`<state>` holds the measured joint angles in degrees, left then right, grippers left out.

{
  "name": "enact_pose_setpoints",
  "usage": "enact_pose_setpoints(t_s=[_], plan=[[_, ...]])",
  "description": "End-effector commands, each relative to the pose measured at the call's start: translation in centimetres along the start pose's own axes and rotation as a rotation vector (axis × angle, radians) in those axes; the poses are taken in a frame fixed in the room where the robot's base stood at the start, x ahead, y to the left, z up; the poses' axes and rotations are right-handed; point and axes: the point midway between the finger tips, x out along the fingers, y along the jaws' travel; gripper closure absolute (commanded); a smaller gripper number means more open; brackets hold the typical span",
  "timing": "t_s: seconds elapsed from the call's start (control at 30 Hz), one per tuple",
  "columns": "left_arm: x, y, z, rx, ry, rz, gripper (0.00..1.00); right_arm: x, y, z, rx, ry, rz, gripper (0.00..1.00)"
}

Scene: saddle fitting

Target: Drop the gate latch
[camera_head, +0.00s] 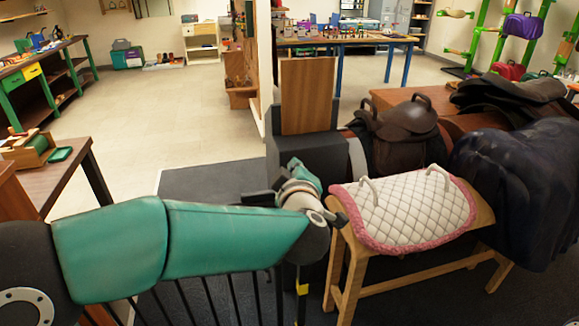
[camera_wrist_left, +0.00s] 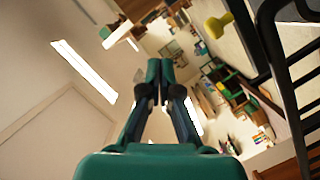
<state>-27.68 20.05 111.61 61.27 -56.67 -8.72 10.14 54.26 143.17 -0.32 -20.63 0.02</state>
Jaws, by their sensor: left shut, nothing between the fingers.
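The black barred gate (camera_head: 205,300) runs along the bottom of the head view, partly behind my left arm. A yellow piece (camera_head: 302,288) shows on a dark post at its right end; I cannot tell if it is the latch. In the left wrist view, black rails (camera_wrist_left: 290,85) stand at the right, and a yellow knob-like thing (camera_wrist_left: 217,25) shows near the top. My left gripper (camera_wrist_left: 160,72) is shut and empty, its two fingertips together and apart from the rails. In the head view its wrist end is above the gate's right end. My right gripper is out of view.
A wooden stand with a white quilted pad (camera_head: 405,208) stands right of my left wrist. A brown saddle (camera_head: 405,130) and a dark draped cover (camera_head: 515,185) are behind and beside it. A wooden table (camera_head: 75,165) is at left. The floor beyond the gate is open.

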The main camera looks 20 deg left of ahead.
Motion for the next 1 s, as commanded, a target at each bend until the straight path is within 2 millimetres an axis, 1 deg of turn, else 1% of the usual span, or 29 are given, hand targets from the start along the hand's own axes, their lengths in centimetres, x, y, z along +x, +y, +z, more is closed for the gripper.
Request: enact_pose_setpoints(t_s=[0.03,0.1,0.23,0.57,0.67,0.77,0.87,0.97,1.0], plan=[[-0.7,0.2,0.1,0.000,0.000,0.003,1.00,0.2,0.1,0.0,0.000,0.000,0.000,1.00],[-1.3,0.4,0.1,0.000,0.001,0.002,1.00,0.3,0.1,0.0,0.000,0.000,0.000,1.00],[-1.9,0.4,0.2,0.000,0.001,0.000,1.00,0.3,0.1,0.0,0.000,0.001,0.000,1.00],[-1.9,0.4,0.2,0.002,0.001,-0.001,1.00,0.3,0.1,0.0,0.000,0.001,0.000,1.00],[-1.5,-0.3,0.8,0.025,-0.011,-0.003,1.00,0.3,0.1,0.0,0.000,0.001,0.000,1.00],[-0.3,-2.3,2.8,0.089,-0.053,-0.010,1.00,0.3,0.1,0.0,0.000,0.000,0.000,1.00],[1.2,-6.1,6.0,0.190,-0.135,-0.023,1.00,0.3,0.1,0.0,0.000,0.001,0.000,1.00],[2.2,-11.6,10.2,0.309,-0.262,-0.048,1.00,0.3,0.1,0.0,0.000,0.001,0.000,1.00],[2.3,-14.1,12.0,0.355,-0.323,-0.060,1.00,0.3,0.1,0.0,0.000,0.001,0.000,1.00]])
